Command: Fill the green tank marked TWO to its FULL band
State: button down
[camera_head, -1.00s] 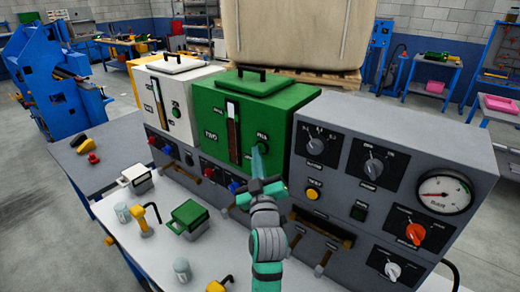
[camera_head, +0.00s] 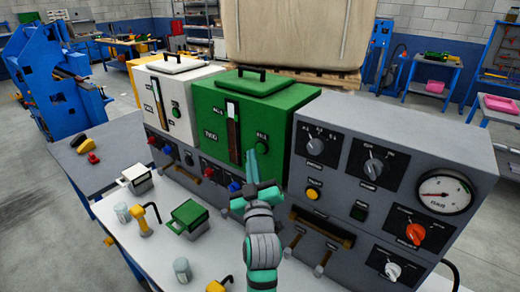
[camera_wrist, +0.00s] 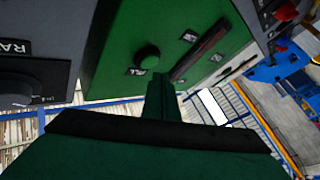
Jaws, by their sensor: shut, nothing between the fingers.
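The green tank (camera_head: 215,100) marked TWO stands on the grey panel, with a black-handled lid on top. Its narrow upright gauge (camera_head: 233,132) shows dark brown contents; I cannot read the exact level or bands. In the wrist view the knob (camera_wrist: 147,56) and gauge (camera_wrist: 205,52) both show on the green face. My gripper (camera_head: 251,156) is shut and empty, fingers pointing up in front of the tank's lower right. In the wrist view its fingertips (camera_wrist: 160,78) appear close to the knob; contact cannot be told.
A white tank (camera_head: 170,85) stands to the left. The grey control box (camera_head: 400,145) with dials, a yellow button (camera_head: 312,194) and a gauge (camera_head: 445,192) is close on the right. A small green-topped box (camera_head: 188,215) and other small items are on the white bench.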

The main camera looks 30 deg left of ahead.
jog(key=shift+s+a, duration=0.2)
jog(key=shift+s, duration=2.05)
